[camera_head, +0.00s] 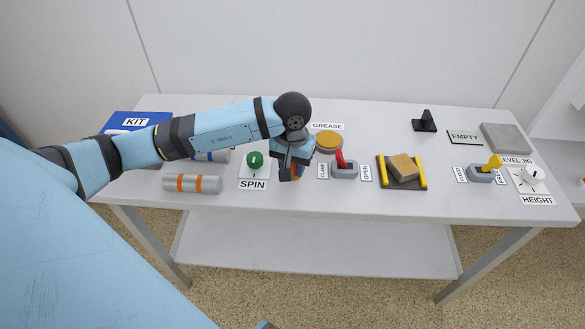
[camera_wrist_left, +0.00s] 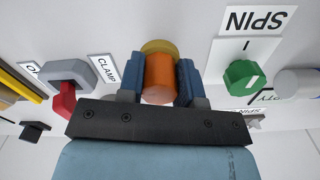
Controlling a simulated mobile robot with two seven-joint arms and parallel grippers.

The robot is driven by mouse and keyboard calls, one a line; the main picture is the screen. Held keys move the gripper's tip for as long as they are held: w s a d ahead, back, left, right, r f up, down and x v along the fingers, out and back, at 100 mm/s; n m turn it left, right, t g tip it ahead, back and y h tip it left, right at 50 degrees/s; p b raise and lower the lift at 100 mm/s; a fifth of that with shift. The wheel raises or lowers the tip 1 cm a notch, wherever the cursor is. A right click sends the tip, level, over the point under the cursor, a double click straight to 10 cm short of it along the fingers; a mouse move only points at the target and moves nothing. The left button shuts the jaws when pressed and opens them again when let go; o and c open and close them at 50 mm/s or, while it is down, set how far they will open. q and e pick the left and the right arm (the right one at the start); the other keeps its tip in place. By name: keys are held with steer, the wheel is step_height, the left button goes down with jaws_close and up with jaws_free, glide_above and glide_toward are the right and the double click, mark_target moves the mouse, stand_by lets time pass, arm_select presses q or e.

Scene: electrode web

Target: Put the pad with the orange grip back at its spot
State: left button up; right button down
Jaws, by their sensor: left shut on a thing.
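The pad's orange grip (camera_wrist_left: 160,76) stands upright between the fingers of my left gripper (camera_wrist_left: 160,84) in the left wrist view. A yellowish round part (camera_wrist_left: 159,47) shows just beyond it; I cannot tell whether this is the pad itself. In the head view my left gripper (camera_head: 289,174) points down over the table between the SPIN dial and the clamp lever, shut on the orange grip (camera_head: 296,171). The pad's underside is hidden, so I cannot tell whether it touches the table. My right gripper is not in view.
The green SPIN knob (camera_head: 255,160) is left of the gripper, the red clamp lever (camera_head: 341,159) right. The GREASE tin (camera_head: 328,139) is behind. Orange-banded cylinder (camera_head: 192,184) lies front left.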

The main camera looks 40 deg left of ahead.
arm_select(q)
steer(key=shift+f, duration=0.65)
steer(key=shift+f, duration=0.15)
steer(key=o, duration=0.8)
steer(key=shift+o, duration=0.2)
step_height(320, 180, up, 12)
steer(key=shift+r, duration=0.2)
